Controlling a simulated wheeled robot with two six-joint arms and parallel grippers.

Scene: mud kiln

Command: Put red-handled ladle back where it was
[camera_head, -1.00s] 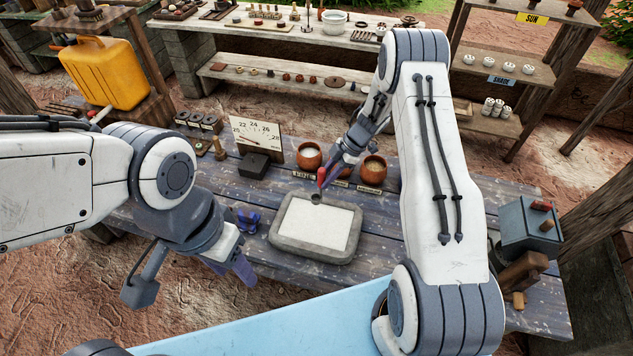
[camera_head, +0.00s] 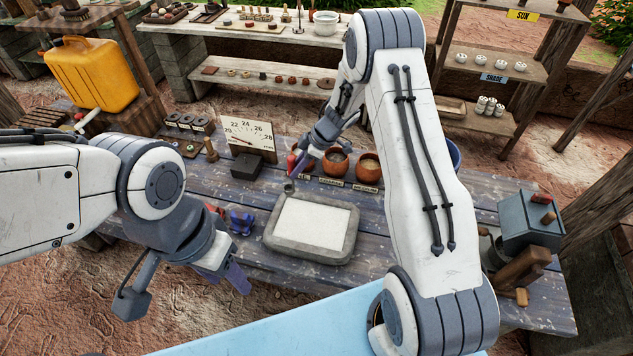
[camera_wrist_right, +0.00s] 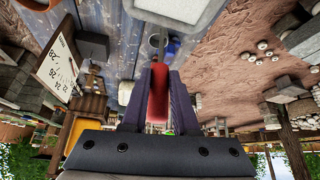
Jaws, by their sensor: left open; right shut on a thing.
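The red-handled ladle (camera_head: 291,186) is held by my right gripper (camera_head: 298,164), its dark bowl hanging near the back left corner of the framed white slab (camera_head: 313,222). In the right wrist view, the ladle's red handle (camera_wrist_right: 158,96) lies between the two fingers of my right gripper (camera_wrist_right: 157,82). My left gripper (camera_head: 228,280) is open and empty near the front edge of the table. Three clay pots, the left one partly hidden by my right gripper, stand behind small labels; the middle (camera_head: 335,162) and right (camera_head: 367,167) ones show clearly.
A dial board (camera_head: 248,133) and a dark block (camera_head: 247,166) stand left of the pots. A blue object (camera_head: 241,222) lies left of the slab. A grey box device (camera_head: 530,222) stands at the right end. The table between slab and labels is bare.

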